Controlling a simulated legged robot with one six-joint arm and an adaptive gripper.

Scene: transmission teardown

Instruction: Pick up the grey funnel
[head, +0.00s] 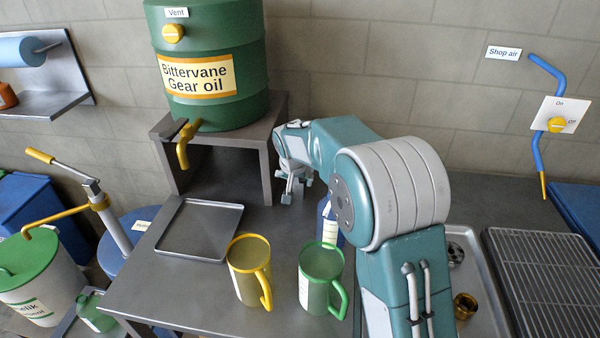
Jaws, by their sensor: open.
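I cannot make out a grey funnel in the head view; my arm hides part of the bench. My gripper (292,196) is open and points down over the grey bench, just right of the stand under the green barrel. Nothing shows between its fingers, though they look small from here. A blue bottle (326,210) stands behind the green mug, partly covered by my arm.
A yellow mug (243,285) and a green mug (316,292) stand at the bench front. An empty grey tray (200,230) lies left. The green gear oil barrel (210,65) with a yellow tap (184,150) sits on a stand (275,135). A wire rack (550,275) lies right.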

